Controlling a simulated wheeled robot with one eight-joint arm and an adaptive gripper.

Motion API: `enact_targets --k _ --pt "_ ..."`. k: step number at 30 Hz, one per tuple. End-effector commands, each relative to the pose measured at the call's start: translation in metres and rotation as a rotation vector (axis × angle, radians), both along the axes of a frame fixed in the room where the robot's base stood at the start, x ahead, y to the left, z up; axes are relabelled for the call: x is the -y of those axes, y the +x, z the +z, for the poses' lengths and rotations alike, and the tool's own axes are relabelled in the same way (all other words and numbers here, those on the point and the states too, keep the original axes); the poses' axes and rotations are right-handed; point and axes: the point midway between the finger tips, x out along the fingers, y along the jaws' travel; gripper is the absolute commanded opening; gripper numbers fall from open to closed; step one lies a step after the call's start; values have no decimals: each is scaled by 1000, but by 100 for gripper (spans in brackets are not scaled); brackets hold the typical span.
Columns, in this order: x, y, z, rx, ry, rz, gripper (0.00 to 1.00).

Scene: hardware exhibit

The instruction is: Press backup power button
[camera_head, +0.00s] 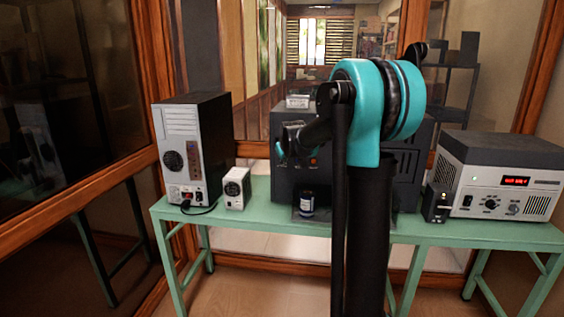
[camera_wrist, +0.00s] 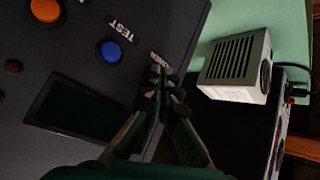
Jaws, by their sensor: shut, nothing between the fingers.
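The large dark box (camera_head: 275,190), which looks like the backup power unit, stands mid-table behind my arm. Its panel (camera_wrist: 60,75) fills the left of the wrist view, tilted. An orange button (camera_wrist: 45,10), a blue button (camera_wrist: 110,50) beside the word TEST, and a dark rectangular display (camera_wrist: 75,107) show there. The orange button also shows in the head view (camera_head: 313,162). My gripper (camera_wrist: 167,82) is shut and empty, its tips over the panel by a small white label (camera_wrist: 160,61). The tips hide what lies behind them; I cannot tell whether they touch.
A small white vented box (camera_wrist: 236,66) stands beside the dark box; it also shows in the head view (camera_head: 237,188). A computer tower (camera_head: 182,150) is at left, a grey device (camera_head: 500,175) at right.

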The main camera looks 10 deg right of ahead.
Motion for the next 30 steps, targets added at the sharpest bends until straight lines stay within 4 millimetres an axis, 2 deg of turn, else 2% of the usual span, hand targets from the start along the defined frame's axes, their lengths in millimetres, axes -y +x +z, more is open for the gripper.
enact_targets --k 10,24,30 --pt "-2 -5 0 0 0 0 0" --pt "-15 -46 0 0 0 0 0" --pt "-19 -57 0 0 1 1 0"
